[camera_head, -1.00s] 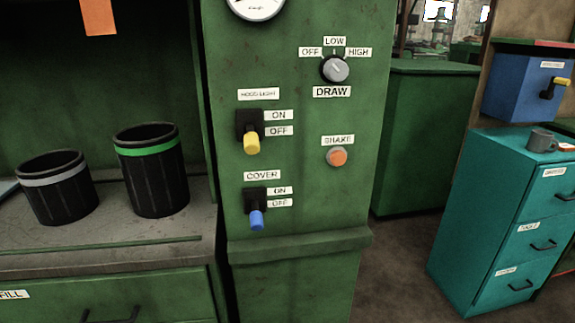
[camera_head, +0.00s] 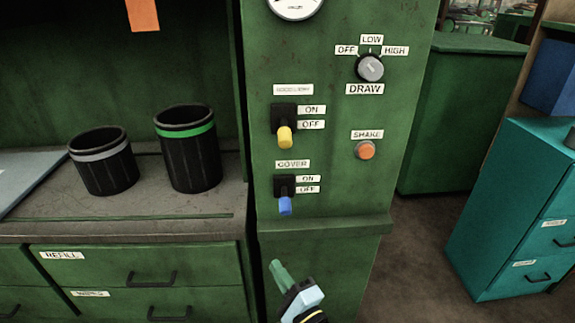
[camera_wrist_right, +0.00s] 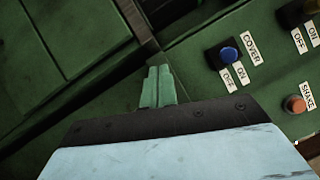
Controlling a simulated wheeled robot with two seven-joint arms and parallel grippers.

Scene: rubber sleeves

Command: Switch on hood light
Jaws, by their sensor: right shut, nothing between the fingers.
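The hood light switch (camera_head: 285,137) has a yellow lever on a black base on the green panel, with ON and OFF labels (camera_head: 312,117) to its right. Its lever points down, beside OFF. My right gripper (camera_head: 277,266) is low in front of the panel, below the blue cover switch (camera_head: 285,206). Its green fingers are shut with nothing between them, apart from the panel's switches. In the right wrist view the closed fingertips (camera_wrist_right: 158,72) point toward the panel, left of the blue cover switch (camera_wrist_right: 229,54). My left gripper does not show.
The panel also carries a DRAW knob (camera_head: 370,67), an orange SHAKE button (camera_head: 365,150) and a gauge (camera_head: 295,6). A ledge (camera_head: 325,226) juts out below the switches. Two black bins (camera_head: 104,165) (camera_head: 190,152) stand on the bench at left. A teal cabinet (camera_head: 510,210) stands at right.

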